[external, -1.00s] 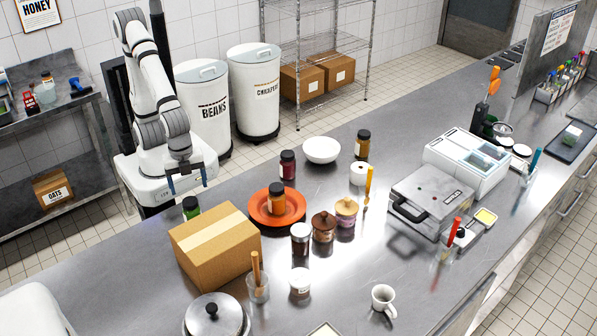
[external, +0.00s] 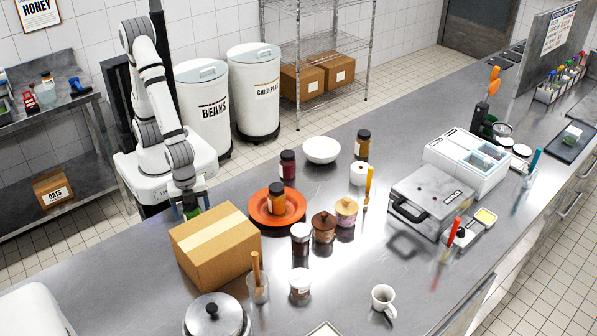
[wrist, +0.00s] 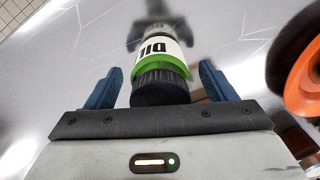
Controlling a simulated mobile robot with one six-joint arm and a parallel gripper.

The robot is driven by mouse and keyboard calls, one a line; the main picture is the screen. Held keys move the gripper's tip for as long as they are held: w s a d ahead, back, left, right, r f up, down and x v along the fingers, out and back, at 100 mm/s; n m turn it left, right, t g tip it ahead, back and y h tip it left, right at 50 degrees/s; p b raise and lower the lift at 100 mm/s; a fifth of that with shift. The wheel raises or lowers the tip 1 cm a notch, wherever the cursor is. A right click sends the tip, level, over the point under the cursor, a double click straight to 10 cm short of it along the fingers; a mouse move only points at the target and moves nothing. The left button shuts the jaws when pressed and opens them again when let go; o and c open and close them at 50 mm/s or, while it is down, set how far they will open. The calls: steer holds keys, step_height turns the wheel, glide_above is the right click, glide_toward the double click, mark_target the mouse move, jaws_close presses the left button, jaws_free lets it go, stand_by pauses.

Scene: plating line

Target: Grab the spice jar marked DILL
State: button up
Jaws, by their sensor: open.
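The spice jar (wrist: 161,84) has a black lid, green contents and a white label that reads "DIL" in the part that shows. In the wrist view it is between the two blue fingers of my gripper (wrist: 159,76), with a gap on either side. My gripper is open and its fingers reach down beside the lid. In the external view only a bit of green of the jar (external: 192,212) shows under my gripper (external: 190,204), at the counter's far edge behind the cardboard box.
The cardboard box (external: 216,247) stands close in front of the jar. A dark red jar (external: 288,166) and a white bowl (external: 322,150) stand farther right.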

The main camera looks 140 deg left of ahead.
steer(key=c, duration=1.2)
